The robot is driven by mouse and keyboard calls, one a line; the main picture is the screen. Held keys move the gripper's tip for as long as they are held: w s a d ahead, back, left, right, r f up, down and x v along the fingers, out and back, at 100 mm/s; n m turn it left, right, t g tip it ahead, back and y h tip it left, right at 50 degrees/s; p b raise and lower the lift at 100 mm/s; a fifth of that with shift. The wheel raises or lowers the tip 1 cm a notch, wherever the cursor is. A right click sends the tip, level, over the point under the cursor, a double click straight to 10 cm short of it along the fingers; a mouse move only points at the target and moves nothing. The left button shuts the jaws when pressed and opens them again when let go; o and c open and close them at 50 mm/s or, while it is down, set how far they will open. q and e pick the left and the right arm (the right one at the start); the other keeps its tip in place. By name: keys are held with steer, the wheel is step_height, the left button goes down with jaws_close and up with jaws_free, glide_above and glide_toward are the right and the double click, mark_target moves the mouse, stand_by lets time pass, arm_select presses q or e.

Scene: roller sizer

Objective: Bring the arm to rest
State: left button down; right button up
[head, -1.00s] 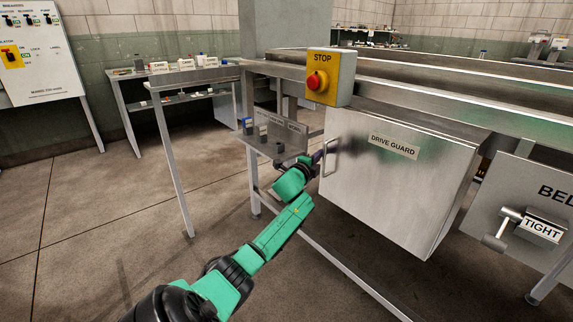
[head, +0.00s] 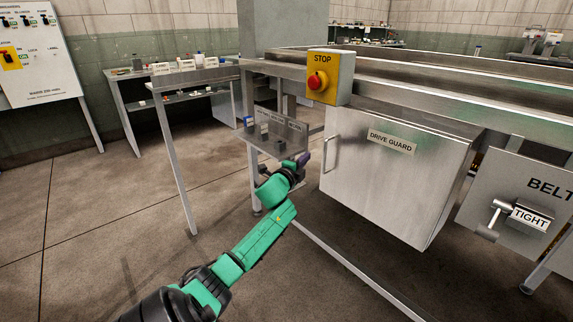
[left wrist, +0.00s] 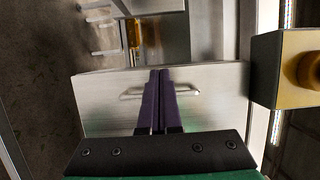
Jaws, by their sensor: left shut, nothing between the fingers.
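My left arm reaches in from the bottom of the head view. My left gripper (head: 302,160) is to the left of the drive guard door (head: 385,185) and its handle (head: 331,154), apart from them in that view. In the left wrist view its two purple fingers (left wrist: 160,75) are pressed together with nothing between them. That view also shows the handle (left wrist: 190,92) as a bar behind the fingers, on the metal door panel (left wrist: 225,115). The guard door looks closed. My right gripper is not in view.
A yellow box with a red STOP button (head: 318,81) stands above the door. A small shelf with dark pegs (head: 276,130) is just behind my gripper. The lever by the TIGHT label (head: 490,232) is at the right. Floor at the left is open.

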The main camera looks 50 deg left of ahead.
arm_select(q)
steer(key=s+p, duration=0.1)
steer(key=s, duration=0.6)
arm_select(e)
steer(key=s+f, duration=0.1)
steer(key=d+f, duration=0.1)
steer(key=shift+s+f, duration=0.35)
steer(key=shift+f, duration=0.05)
